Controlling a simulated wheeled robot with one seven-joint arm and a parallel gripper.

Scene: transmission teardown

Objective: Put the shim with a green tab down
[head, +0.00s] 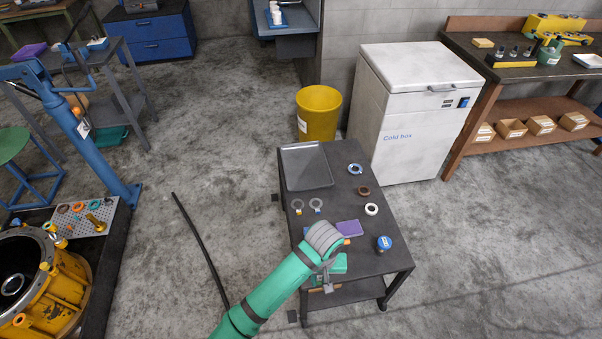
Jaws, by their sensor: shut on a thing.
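My gripper (327,281) is at the end of the green arm, low in the head view, over the front edge of the dark work table (336,308). It is shut on the shim with a green tab, but the shim's ring and tab are too small and covered to make out. A grey ring-shaped shim with a yellow-orange tab (298,204) lies on the table, left of the middle. Another grey shim with a blue tab (316,204) lies beside it, apart from it.
On the table are a grey tray (306,166), a blue-and-white ring (355,169), a brown ring (364,191), a white ring (371,209), a purple block (348,228) and a blue can (383,243). A yellow bin (318,113) and a white cold box (412,110) stand behind.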

